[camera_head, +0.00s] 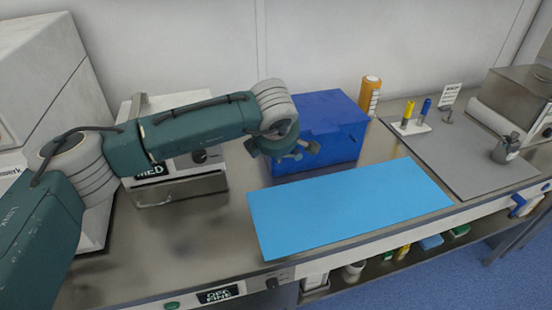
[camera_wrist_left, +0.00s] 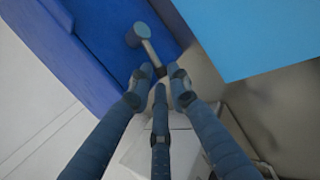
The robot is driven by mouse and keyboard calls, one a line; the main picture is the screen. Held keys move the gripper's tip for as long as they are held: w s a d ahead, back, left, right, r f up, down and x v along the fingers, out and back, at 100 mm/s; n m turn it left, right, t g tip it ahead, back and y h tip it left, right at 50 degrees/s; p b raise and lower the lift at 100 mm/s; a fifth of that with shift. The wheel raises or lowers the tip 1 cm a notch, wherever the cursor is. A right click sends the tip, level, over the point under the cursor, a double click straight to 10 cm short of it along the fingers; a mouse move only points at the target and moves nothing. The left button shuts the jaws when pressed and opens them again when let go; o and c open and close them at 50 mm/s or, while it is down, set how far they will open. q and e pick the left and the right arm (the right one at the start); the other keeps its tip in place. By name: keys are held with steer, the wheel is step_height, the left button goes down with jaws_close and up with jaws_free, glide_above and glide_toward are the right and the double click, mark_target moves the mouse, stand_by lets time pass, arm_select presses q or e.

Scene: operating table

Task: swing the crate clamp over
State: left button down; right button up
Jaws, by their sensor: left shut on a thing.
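The blue crate (camera_head: 330,118) stands at the back of the steel table, behind the light blue mat. It also shows in the left wrist view (camera_wrist_left: 85,45). The crate clamp (camera_wrist_left: 146,48) is a grey lever with a round pivot on the crate's side and a dark end. My left gripper (camera_head: 292,152) is at the crate's front left. In the left wrist view, its fingers (camera_wrist_left: 160,82) are closed in around the clamp's dark end. The exact contact is partly hidden by the fingers. In the head view my gripper hides the clamp. My right gripper is not in view.
The light blue mat (camera_head: 350,210) lies flat and clear in front of the crate. A white box marked MED (camera_head: 185,160) stands left of the crate. An orange bottle (camera_head: 370,95) stands behind the crate's right side. A pen holder (camera_head: 410,127) and grey mat (camera_head: 465,160) are farther right.

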arm_select(q)
steer(key=shift+s+f, duration=0.2)
steer(key=shift+f, duration=0.1)
steer(key=c, duration=1.7)
jaws_free()
steer(key=v, duration=1.2)
steer(key=shift+w+r, duration=0.1)
steer(key=shift+r, duration=0.15)
